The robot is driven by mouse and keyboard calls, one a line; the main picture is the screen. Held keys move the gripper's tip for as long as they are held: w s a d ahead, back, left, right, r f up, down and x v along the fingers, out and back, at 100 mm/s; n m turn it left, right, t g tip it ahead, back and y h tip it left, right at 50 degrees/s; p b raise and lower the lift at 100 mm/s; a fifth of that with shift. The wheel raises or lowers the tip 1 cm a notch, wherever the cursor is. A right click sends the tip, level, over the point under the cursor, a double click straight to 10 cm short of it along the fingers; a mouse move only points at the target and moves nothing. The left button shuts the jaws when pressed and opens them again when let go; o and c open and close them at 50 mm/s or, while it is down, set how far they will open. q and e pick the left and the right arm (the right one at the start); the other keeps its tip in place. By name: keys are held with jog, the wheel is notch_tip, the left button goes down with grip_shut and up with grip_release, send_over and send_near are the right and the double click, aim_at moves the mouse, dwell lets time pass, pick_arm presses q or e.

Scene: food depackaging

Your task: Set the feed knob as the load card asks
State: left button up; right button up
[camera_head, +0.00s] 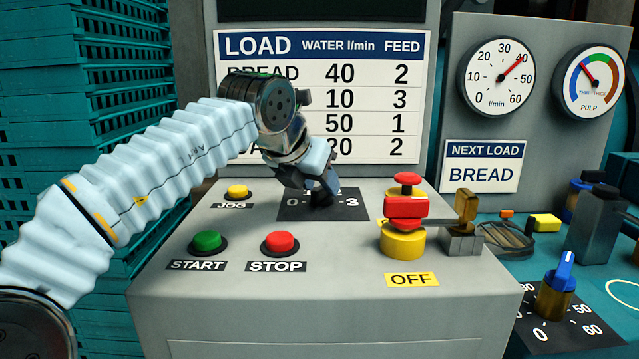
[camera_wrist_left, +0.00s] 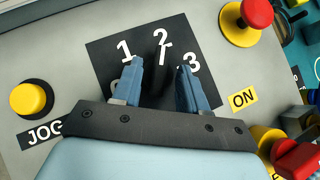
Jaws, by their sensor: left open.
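The load card (camera_head: 324,42) stands behind the console and lists water and feed by load; its BREAD row reads 40 and 2. The NEXT LOAD sign (camera_head: 483,165) reads BREAD. The feed knob (camera_wrist_left: 156,84) is dark, on a black scale plate (camera_wrist_left: 201,45) marked 0 to 3. Its white mark appears close under the 2. My left gripper (camera_head: 322,190) is over the knob, hiding most of it in the head view. In the left wrist view its blue fingers (camera_wrist_left: 160,70) are open, one on each side of the knob. My right gripper is not in view.
The yellow JOG button (camera_head: 237,191), green START button (camera_head: 207,241) and red STOP button (camera_head: 280,242) lie left of and before the plate. A red-and-yellow switch (camera_head: 403,240) stands right, by an OFF label. The l/min gauge (camera_head: 497,77) reads near 40. A blue-topped knob (camera_head: 556,290) is farther right.

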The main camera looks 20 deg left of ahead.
pick_arm(q)
jog(key=p+v, duration=0.1)
jog(key=v, duration=1.2)
jog(key=shift+p, duration=0.3)
